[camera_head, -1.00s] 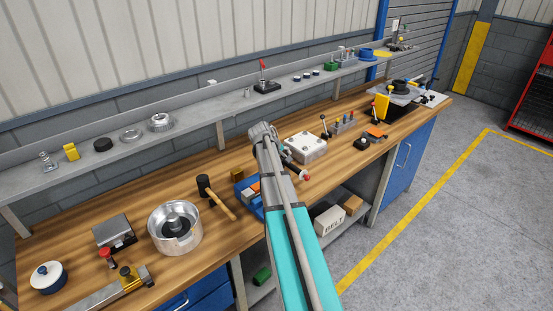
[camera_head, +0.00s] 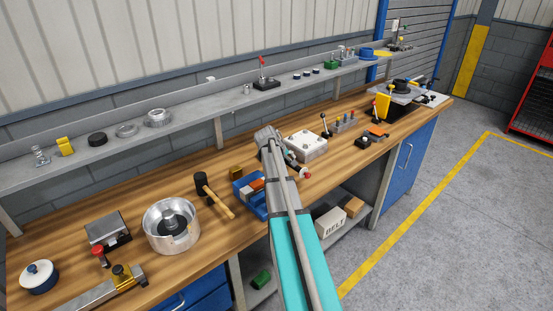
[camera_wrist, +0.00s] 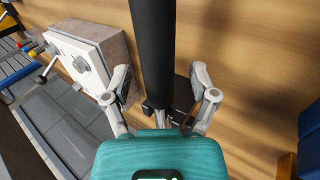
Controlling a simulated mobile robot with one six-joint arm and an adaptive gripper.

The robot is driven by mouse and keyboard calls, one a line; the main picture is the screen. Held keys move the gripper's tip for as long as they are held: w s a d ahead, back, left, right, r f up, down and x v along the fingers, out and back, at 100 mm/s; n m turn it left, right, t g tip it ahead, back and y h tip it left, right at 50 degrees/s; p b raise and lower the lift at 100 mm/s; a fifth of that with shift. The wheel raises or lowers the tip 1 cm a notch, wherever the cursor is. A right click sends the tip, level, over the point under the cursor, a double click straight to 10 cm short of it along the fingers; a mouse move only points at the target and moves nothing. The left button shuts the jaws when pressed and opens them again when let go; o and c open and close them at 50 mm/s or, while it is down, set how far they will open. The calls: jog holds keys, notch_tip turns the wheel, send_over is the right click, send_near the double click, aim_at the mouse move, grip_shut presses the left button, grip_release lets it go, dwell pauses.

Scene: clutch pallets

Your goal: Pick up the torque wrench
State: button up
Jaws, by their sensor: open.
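A thick black bar (camera_wrist: 152,45), which looks like the torque wrench's handle, runs between my gripper's fingers in the wrist view. It looks wider at the top of the picture and narrows toward a dark block (camera_wrist: 184,92) near the fingers. My gripper (camera_wrist: 160,71) is open, with one finger on each side of the bar and gaps visible on both sides. In the head view a dark bar with a red-tipped end (camera_head: 305,174) shows just right of my arm; it may be the same wrench. My arm hides my fingers and part of it there.
A white box (camera_head: 307,145) stands close by on the wooden bench and also shows in the wrist view (camera_wrist: 82,58). A blue bin (camera_head: 246,190), a mallet (camera_head: 215,195) and a metal housing (camera_head: 171,226) lie to the left. A grey shelf (camera_head: 190,129) runs along the back.

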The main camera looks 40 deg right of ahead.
dwell(0.5)
grip_shut()
